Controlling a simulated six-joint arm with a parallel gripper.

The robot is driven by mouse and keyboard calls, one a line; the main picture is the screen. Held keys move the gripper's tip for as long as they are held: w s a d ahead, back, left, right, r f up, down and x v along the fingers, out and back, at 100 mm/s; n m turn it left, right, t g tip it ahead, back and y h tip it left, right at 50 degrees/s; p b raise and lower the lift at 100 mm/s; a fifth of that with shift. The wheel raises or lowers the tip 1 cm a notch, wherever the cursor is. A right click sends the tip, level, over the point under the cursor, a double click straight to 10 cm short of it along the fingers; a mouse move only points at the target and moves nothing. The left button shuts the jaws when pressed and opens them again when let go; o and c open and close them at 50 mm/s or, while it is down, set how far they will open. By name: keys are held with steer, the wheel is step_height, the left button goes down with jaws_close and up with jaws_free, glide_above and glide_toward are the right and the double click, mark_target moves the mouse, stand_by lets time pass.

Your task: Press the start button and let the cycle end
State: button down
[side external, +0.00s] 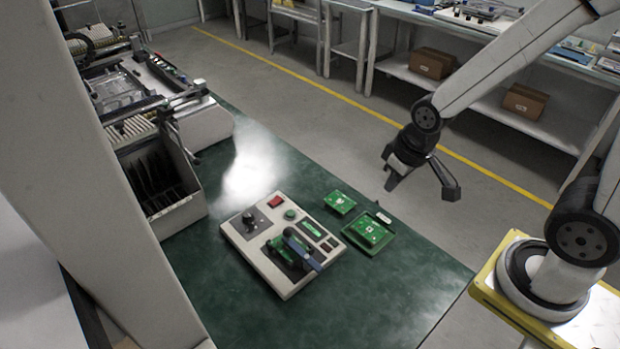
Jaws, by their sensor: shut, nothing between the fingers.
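A beige control box (236,243) sits on the green table. It has a red square button (274,201) and a round green button (291,214) on its far side. A dark knob (248,218) is at its left, and a green and blue fixture (290,250) covers part of its near side. Which button is the start button cannot be read here. My gripper (391,183) is shut and empty, in the air to the right of the box and well apart from it.
Two green circuit boards lie right of the box: a small one (340,202) and one in a green tray (369,234). A dark slotted bin (176,203) and machinery stand at the left. The green table (400,295) is clear at the front.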

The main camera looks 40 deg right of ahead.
steer(key=w+a+f+n+t, duration=0.1)
steer(key=w+f+n, duration=0.15)
steer(key=w, duration=0.35)
steer(key=w+a+f+n+t, duration=0.1)
steer(key=w+n+t, duration=0.15)
steer(key=w, duration=0.35)
steer(key=n+t+y, duration=0.2)
steer(key=n+t, duration=0.1)
steer(key=n, duration=0.3)
glide_above(294, 213)
step_height(294, 213, down, 7)
steer(key=shift+a, duration=0.1)
steer(key=shift+f, duration=0.1)
steer(key=shift+f, duration=4.3)
steer(key=shift+f, duration=0.15)
steer(key=shift+f, duration=0.25)
